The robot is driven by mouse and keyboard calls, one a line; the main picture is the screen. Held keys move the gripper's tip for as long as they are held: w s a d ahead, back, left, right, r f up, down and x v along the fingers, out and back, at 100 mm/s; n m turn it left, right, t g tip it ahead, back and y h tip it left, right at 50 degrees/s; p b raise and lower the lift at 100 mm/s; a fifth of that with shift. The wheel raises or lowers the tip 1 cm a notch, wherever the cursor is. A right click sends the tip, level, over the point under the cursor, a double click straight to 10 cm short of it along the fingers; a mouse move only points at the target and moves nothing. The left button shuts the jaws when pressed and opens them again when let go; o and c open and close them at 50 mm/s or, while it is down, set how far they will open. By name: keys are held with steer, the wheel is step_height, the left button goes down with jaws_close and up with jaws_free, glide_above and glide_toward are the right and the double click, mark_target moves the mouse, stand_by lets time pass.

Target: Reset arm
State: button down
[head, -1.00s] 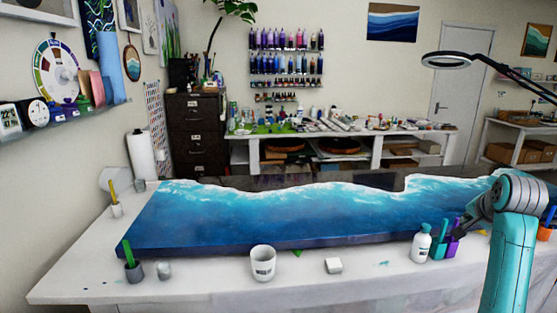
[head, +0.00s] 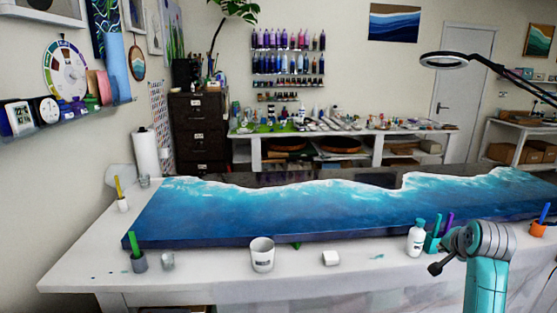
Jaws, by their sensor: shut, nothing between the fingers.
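My teal and grey arm rises at the lower right of the head view, in front of the white worktable (head: 215,272). A small dark end, which looks like my gripper (head: 435,268), sticks out to the lower left of the grey joint. It is shut and empty, near the table's front edge, below the white bottle with a teal cap (head: 416,240). The fingers are too small to make out singly.
A long blue wave panel (head: 300,212) covers much of the table. Along the front stand a white cup (head: 262,254), a small white block (head: 331,258), a clear cup (head: 167,261), and a grey pot with a green stick (head: 139,262). An orange pot (head: 538,229) stands at right.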

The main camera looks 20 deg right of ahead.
steer(key=s+a+f+n+t, duration=0.1)
steer(key=s+a+f+n, duration=0.1)
steer(key=a+f, duration=0.85)
steer(key=s+a+f+n+t, duration=0.1)
steer(key=s+a+f+n, duration=0.2)
steer(key=a+f, duration=0.75)
steer(key=s+a+f+n+t+y, duration=0.1)
steer(key=s+a+f+n, duration=0.1)
steer(key=s+a+f, duration=0.4)
steer(key=s+a+r+n+t+y, duration=0.2)
steer(key=s+a+n, duration=0.2)
steer(key=s+a, duration=1.05)
steer(key=s+a+r+n+y, duration=0.1)
steer(key=s+r, duration=0.3)
steer(key=s, duration=0.4)
steer(key=s+a+r+n+t+y, duration=0.1)
steer(key=s+a+r+n, duration=0.1)
steer(key=s+r, duration=0.3)
steer(key=s+n, duration=0.1)
steer(key=s, duration=0.1)
steer(key=shift+s+a+r+t, duration=0.15)
steer(key=shift+s+a+t, duration=0.15)
steer(key=shift+s, duration=0.05)
